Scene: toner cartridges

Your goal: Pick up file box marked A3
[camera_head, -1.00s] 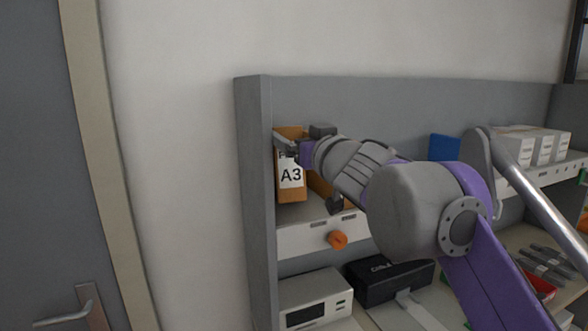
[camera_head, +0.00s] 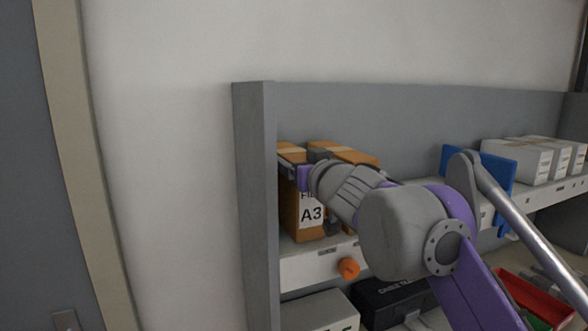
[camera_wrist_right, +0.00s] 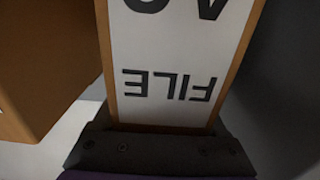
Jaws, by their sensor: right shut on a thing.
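The file box marked A3 (camera_head: 311,222) is orange-brown with a white label. It stands upright on the upper shelf at the left end, next to the grey side panel. My right gripper (camera_head: 296,166) is at its upper part and shut on it, its arm partly covering the box and label. In the right wrist view the label of the file box (camera_wrist_right: 178,60) shows upside down with "FILE" readable, and the gripper body (camera_wrist_right: 160,150) is close against it; the fingertips are hidden there. My left gripper is not in view.
A second orange-brown box (camera_head: 345,153) stands right beside the A3 box. The grey side panel (camera_head: 254,200) is close on the left. An orange knob (camera_head: 348,268) is on the shelf front. A blue panel (camera_head: 512,170) and white boxes (camera_head: 520,158) stand farther right.

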